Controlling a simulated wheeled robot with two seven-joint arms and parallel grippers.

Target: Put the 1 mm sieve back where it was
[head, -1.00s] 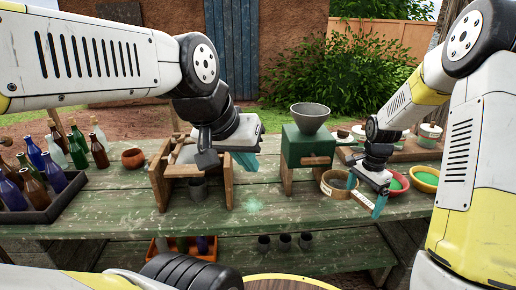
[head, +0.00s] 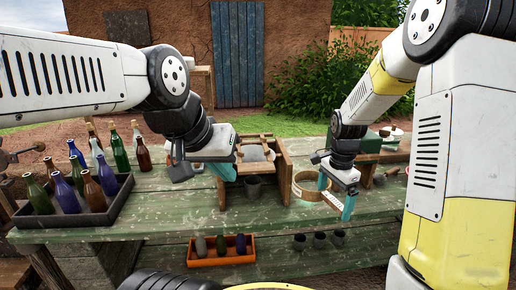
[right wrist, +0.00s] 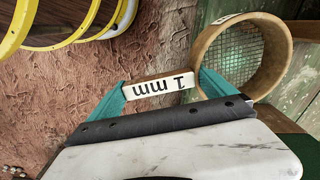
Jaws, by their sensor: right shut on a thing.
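The 1 mm sieve is a round wooden ring (head: 312,187) with wire mesh and a pale labelled grip. My right gripper (head: 335,195) is shut on that grip, and the ring lies left of it, over the front part of the green table. In the right wrist view, the "1 mm" label shows between the teal fingers (right wrist: 160,88), and the sieve ring (right wrist: 202,52) lies beyond the right finger. I cannot tell its height above the table. My left gripper (head: 222,170) hangs beside the wooden stand (head: 285,172); its finger opening is hidden.
A black tray (head: 100,213) of bottles fills the table's left. The green box (head: 368,146) is partly behind my right arm. An orange crate (head: 205,262) and small cups (head: 320,240) occupy the lower shelf.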

